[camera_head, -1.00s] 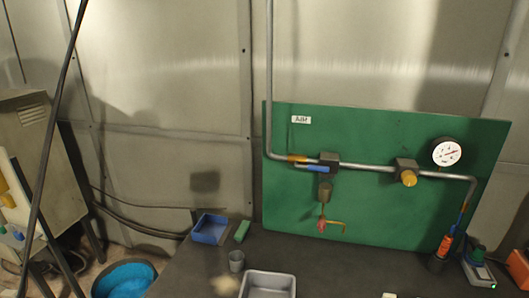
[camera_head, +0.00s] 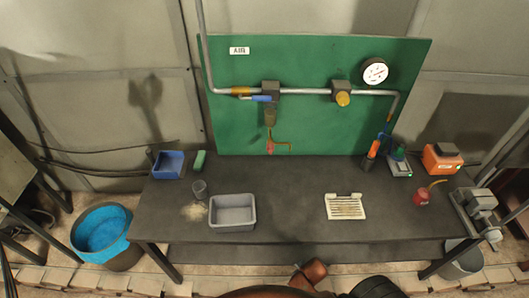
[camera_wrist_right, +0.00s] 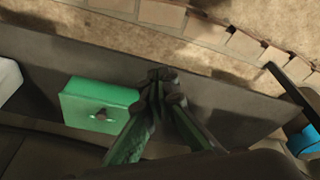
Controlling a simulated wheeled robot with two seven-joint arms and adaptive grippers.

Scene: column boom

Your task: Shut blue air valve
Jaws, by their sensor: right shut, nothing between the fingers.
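The blue air valve handle (camera_head: 262,98) lies level along the grey pipe (camera_head: 305,91), just below it, on the green board (camera_head: 330,125) marked AIR. A dark valve body (camera_head: 270,87) sits on the pipe beside it, with an orange band on the pipe to the left. In the right wrist view my right gripper (camera_wrist_right: 165,85) has its fingers together, with nothing between them. It is away from the valve, which that view does not show. No gripper of mine shows clearly in the head view, and my left gripper is out of view.
A gauge (camera_head: 375,72) and a yellow knob (camera_head: 343,99) are on the board's right. The dark bench (camera_head: 290,195) holds a grey tray (camera_head: 232,225), a blue bin (camera_head: 169,176) and a white slotted tray (camera_head: 345,213). A green box (camera_wrist_right: 95,105) lies near my right gripper.

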